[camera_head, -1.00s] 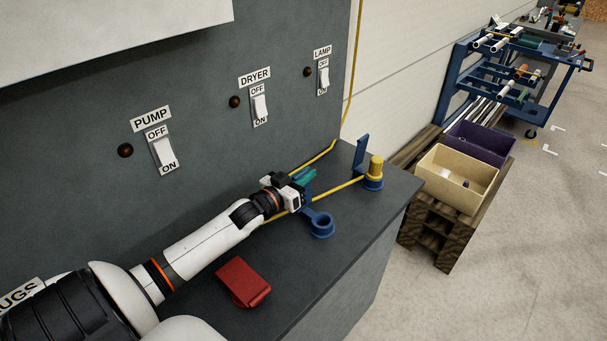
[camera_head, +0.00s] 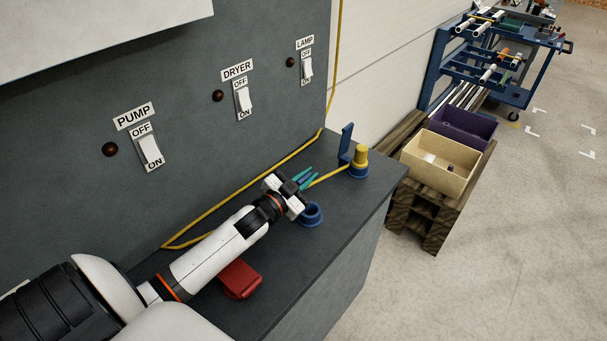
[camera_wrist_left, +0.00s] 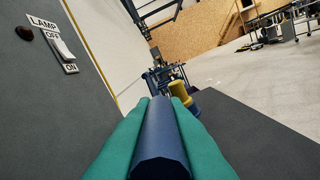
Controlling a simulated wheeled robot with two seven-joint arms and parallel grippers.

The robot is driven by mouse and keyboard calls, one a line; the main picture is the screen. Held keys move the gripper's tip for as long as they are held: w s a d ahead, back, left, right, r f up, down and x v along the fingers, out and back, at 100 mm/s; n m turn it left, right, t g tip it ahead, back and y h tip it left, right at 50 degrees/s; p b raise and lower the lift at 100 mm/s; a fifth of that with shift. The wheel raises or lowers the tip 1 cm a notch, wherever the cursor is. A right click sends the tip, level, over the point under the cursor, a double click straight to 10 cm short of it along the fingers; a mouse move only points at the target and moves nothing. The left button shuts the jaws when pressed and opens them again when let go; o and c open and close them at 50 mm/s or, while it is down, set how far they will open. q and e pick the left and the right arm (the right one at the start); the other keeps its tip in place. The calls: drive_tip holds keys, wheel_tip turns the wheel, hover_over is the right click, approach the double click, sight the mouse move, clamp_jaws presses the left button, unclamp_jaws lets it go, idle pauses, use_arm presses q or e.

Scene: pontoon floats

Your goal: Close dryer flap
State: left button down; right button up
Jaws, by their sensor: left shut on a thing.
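The dryer socket is a blue ring (camera_head: 312,214) on the grey bench top, below the switch labelled DRYER (camera_head: 243,101). Its opening shows from above and is uncovered. My left gripper (camera_head: 306,178) is just above and behind this ring, its teal fingers pointing away to the right. They are shut on a blue bar, apparently the dryer flap (camera_wrist_left: 160,142), which shows between the fingers in the left wrist view. Its hinge is hidden by the gripper in the head view. My right gripper is not in view.
Right of my gripper, a yellow plug (camera_head: 361,155) sits in another blue socket with an upright blue flap (camera_head: 346,143). A yellow cable (camera_head: 250,192) runs along the panel. A red covered socket (camera_head: 240,279) lies near my forearm. The bench's right edge is close.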

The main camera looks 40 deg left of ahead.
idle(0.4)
use_arm(q)
drive_tip(key=c, duration=1.5)
unclamp_jaws()
drive_tip(key=shift+o, duration=0.2)
drive_tip(key=s+p, duration=0.4)
drive_tip(key=s, duration=0.8)
drive_tip(key=shift+a, duration=0.45)
